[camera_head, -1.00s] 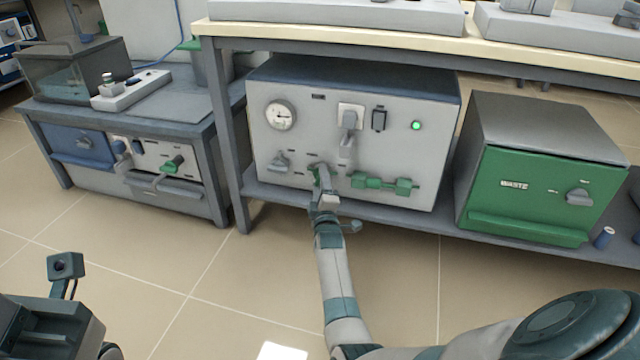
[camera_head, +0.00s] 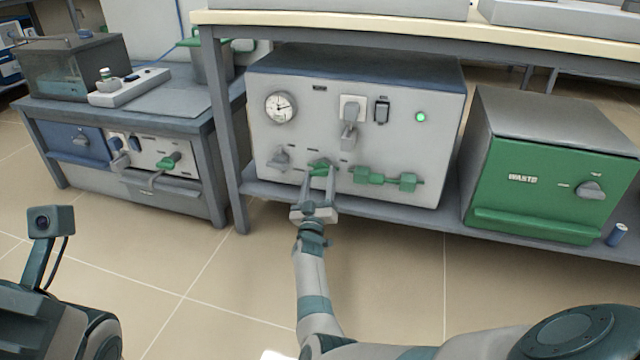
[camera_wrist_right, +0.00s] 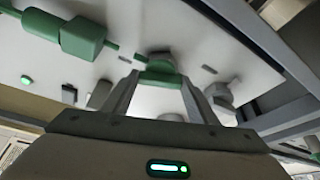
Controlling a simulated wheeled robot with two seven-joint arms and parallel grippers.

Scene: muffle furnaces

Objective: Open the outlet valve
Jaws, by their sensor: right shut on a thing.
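A small green valve handle (camera_head: 321,163) sits low on the front of the grey cabinet (camera_head: 390,125) under the bench. My right gripper (camera_head: 318,172) reaches up to it from below, with one finger on each side. In the right wrist view, the green handle (camera_wrist_right: 160,77) lies between the two finger ends of my right gripper (camera_wrist_right: 158,88), which is shut on it. The fingers hide part of the handle. Of my left arm, only wrist parts show at the lower left; its fingers are out of the picture.
A green pipe fitting (camera_head: 385,179) is right of the handle, and a grey knob (camera_head: 279,158) is left of it. A gauge (camera_head: 281,107) and green lamp (camera_head: 420,117) are above. The bench leg (camera_head: 224,130) and green waste box (camera_head: 545,185) flank the cabinet. The front floor is clear.

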